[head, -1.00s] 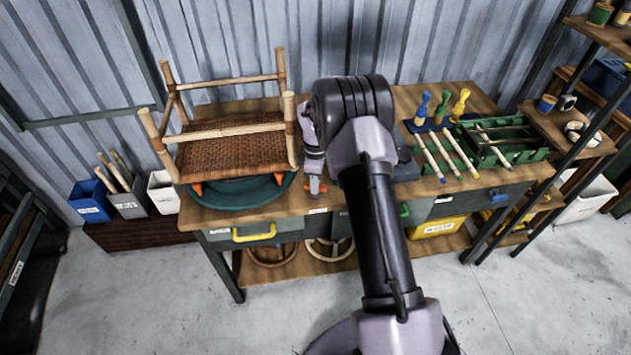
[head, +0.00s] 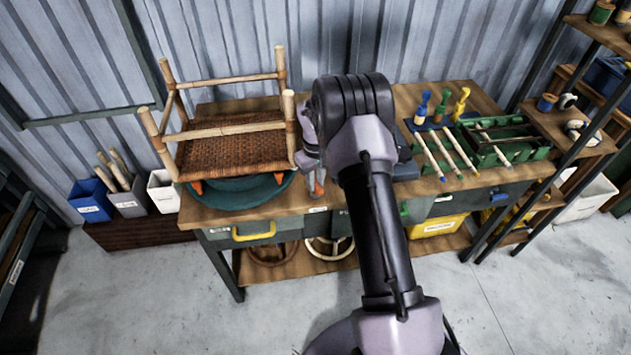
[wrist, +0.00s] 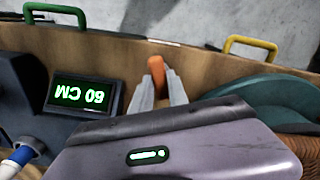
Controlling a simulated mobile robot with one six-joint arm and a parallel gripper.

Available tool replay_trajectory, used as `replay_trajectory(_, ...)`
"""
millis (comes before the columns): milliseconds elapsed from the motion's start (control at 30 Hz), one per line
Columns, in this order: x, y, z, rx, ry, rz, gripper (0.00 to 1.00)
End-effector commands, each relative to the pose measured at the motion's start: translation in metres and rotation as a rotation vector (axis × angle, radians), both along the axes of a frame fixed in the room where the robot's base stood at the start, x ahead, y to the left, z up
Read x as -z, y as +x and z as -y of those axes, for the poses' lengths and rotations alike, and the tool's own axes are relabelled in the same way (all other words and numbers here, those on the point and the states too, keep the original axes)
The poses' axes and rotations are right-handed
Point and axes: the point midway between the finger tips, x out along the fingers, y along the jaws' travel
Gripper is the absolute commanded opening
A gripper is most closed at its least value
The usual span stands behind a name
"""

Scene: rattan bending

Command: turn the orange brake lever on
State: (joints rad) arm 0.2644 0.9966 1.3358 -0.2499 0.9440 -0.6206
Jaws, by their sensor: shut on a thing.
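The orange brake lever (wrist: 156,68) shows in the wrist view between and just beyond my fingertips, near the bench's front edge. My gripper (wrist: 158,88) has its two grey fingers on either side of the lever and is shut on it. In the head view the lever (head: 317,187) is a small orange piece just right of the green turntable (head: 240,194). My arm hides part of that area, and the lever's base is hidden by my gripper.
A rattan chair frame (head: 228,150) with a woven seat stands on the turntable, close left of my gripper. A dark box with a lit display (wrist: 84,94) is beside my fingers. Tools and a green rack (head: 500,143) are at the right of the bench (head: 330,208).

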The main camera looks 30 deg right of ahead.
Motion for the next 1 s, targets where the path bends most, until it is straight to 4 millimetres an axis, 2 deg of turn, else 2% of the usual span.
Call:
replay_trajectory(400,-0.0003,0.0001,0.0001,0.129,0.0,0.0,0.0)
replay_trajectory(867,-0.0004,0.0002,0.0001,0.137,0.0,0.0,0.0)
replay_trajectory(900,-0.0004,0.0002,0.0001,0.137,0.0,0.0,0.26)
replay_trajectory(1000,-0.0004,0.0002,0.0001,0.137,0.0,0.0,0.42)
